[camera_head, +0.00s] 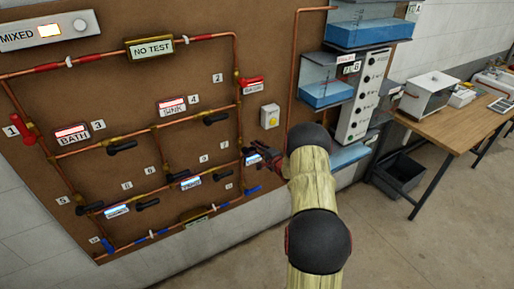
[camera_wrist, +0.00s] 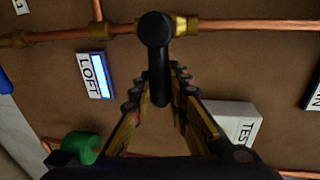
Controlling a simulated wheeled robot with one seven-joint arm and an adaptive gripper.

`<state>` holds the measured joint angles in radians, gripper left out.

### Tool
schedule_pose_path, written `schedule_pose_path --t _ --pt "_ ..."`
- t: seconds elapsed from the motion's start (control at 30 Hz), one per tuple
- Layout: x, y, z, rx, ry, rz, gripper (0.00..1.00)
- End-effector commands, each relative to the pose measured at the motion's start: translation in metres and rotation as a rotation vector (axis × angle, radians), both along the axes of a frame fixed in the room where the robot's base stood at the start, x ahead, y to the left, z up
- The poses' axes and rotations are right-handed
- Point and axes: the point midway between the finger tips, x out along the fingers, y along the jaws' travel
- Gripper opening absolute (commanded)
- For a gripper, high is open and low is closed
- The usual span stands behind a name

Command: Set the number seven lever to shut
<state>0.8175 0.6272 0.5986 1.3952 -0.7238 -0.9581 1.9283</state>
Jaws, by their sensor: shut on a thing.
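In the wrist view, a black lever (camera_wrist: 155,58) sits on a brass valve (camera_wrist: 184,26) on a copper pipe. The lever stands across the pipe, its handle pointing down the picture. My gripper (camera_wrist: 158,84) is shut on the handle, one finger on each side of it. In the head view, my gripper (camera_head: 257,152) is at the right part of the brown pipe board (camera_head: 130,80), and it hides the lever there. The small number tags near it are too small to read surely, so I cannot confirm which is seven.
A LOFT label (camera_wrist: 95,75), a green part (camera_wrist: 81,147) and a TEST box (camera_wrist: 234,120) are close to my fingers. Several other levers, such as a red one (camera_head: 29,130), are on the board. A wooden table (camera_head: 450,130) stands right.

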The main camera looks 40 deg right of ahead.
Motion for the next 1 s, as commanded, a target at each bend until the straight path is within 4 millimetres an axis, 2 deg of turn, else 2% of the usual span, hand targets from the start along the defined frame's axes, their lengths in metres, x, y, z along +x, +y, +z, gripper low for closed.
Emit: schedule_pose_path --t 0.17,0.2,0.5,0.8,1.0 --pt "-0.001 0.0 -0.002 0.003 0.002 -0.003 0.0" --pt "-0.001 0.0 -0.002 0.003 0.002 -0.003 0.19" --pt "-0.001 0.0 -0.001 0.001 0.002 -0.001 0.35" --pt "-0.002 0.0 0.0 0.001 0.001 -0.001 0.35" --pt "-0.023 0.005 0.005 0.002 0.001 -0.002 0.35"
